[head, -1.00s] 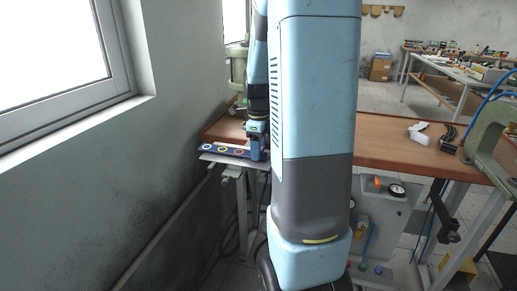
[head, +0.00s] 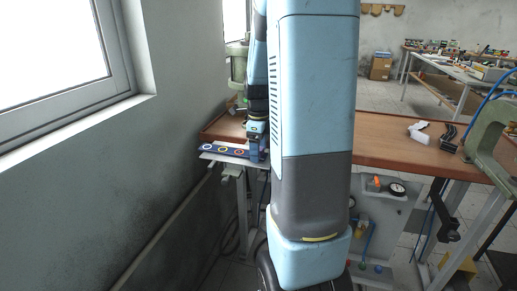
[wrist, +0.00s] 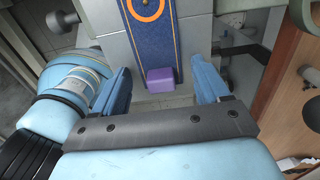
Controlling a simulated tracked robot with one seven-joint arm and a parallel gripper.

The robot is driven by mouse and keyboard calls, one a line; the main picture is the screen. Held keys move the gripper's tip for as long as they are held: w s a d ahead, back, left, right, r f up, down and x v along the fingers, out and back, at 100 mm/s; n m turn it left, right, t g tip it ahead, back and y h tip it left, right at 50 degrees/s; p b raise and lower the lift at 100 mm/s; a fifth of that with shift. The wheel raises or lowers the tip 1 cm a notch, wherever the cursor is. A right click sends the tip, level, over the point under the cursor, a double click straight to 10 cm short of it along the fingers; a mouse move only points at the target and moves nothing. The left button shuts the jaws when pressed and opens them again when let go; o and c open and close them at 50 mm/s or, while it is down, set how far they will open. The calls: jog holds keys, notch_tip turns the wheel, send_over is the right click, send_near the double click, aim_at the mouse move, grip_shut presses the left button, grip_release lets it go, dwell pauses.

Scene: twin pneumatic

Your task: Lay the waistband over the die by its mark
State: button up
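The waistband is a dark blue strip (head: 230,151) with white, yellow and orange rings, lying along a pale plate (head: 207,156) at the left end of the bench. In the wrist view its near part, the blue strip (wrist: 150,47), shows an orange ring at the top and a purple block (wrist: 161,79) at its near end. My gripper (wrist: 162,74) is open, with one finger on each side of the purple block and gaps between. In the head view my gripper (head: 257,152) is at the strip's right end. I cannot clearly make out the die or its mark; grey blocks lie under the strip.
The brown bench (head: 390,142) runs to the right, with a white object (head: 418,132) and a green clamp-like frame (head: 490,128) on it. A grey wall and window stand close on the left. Grey metal fittings (wrist: 238,52) lie right of the strip.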

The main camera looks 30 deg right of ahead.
jog(key=shift+o, duration=0.5)
notch_tip(320, 180, up, 14)
jog(key=s+a+r+n+t, duration=0.1)
jog(key=s+a+n+t, duration=0.1)
jog(key=s+a+n, duration=0.6)
jog(key=s+a+r+n+t, duration=0.1)
jog(key=s+a+n+t, duration=0.2)
jog(key=s+a+n, duration=0.6)
jog(key=a+n, duration=0.1)
jog(key=n, duration=1)
jog(key=shift+s+a+t, duration=0.25)
jog(key=shift+a+t, duration=0.05)
